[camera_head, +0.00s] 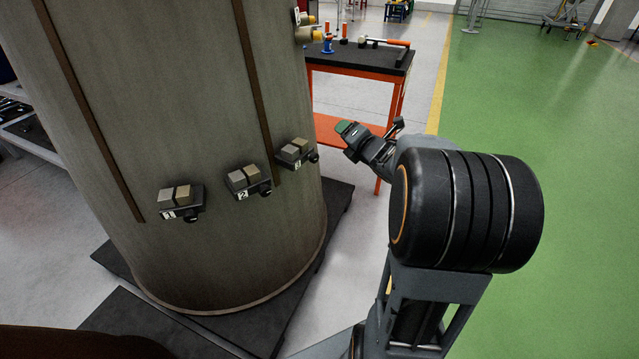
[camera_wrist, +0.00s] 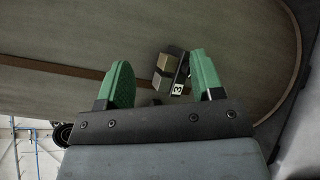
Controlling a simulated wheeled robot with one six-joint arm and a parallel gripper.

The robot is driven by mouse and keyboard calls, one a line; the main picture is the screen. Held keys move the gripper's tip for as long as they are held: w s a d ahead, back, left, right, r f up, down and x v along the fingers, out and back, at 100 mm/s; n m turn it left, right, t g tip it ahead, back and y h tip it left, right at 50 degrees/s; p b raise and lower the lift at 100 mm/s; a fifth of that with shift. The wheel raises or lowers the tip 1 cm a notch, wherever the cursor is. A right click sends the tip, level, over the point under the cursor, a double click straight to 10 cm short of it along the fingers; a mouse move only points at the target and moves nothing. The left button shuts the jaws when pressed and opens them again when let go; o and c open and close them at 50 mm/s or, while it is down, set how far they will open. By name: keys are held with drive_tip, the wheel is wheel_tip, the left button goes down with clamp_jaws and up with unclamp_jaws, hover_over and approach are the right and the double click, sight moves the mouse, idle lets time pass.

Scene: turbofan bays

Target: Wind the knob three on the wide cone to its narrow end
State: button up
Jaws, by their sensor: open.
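The wide cone (camera_head: 190,90) is a big brown-grey body at the left in the head view. Low on it sit three small units with paired blocks, the left two with labels 1 and 2. The third unit (camera_head: 296,153), nearest my arm, has a dark knob (camera_head: 314,156) at its right end. In the wrist view the unit labelled 3 (camera_wrist: 168,70) lies between and beyond my green fingertips. My gripper (camera_wrist: 158,80) is open and empty. In the head view my gripper (camera_head: 345,128) is right of the third unit and apart from it. Unit 3's knob is not clear in the wrist view.
An orange table (camera_head: 350,58) with a black top and several tools stands behind the cone. The cone rests on a dark base plate (camera_head: 335,205). A brown strip (camera_wrist: 50,66) runs along the cone. Green floor (camera_head: 560,120) to the right is open.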

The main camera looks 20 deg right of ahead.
wheel_tip(320, 180, down, 7)
drive_tip(key=d+n+y+b, duration=0.2)
drive_tip(key=n+y+b, duration=0.2)
drive_tip(key=n, duration=0.3)
drive_tip(key=n+y+b, duration=0.3)
drive_tip(key=n+y, duration=0.3)
drive_tip(key=n, duration=0.2)
approach(317, 159)
drive_tip(key=shift+g, duration=0.3)
drive_tip(key=x, duration=0.9)
drive_tip(key=shift+r+b, duration=0.25)
drive_tip(key=shift+b, duration=0.05)
drive_tip(key=c, duration=0.9)
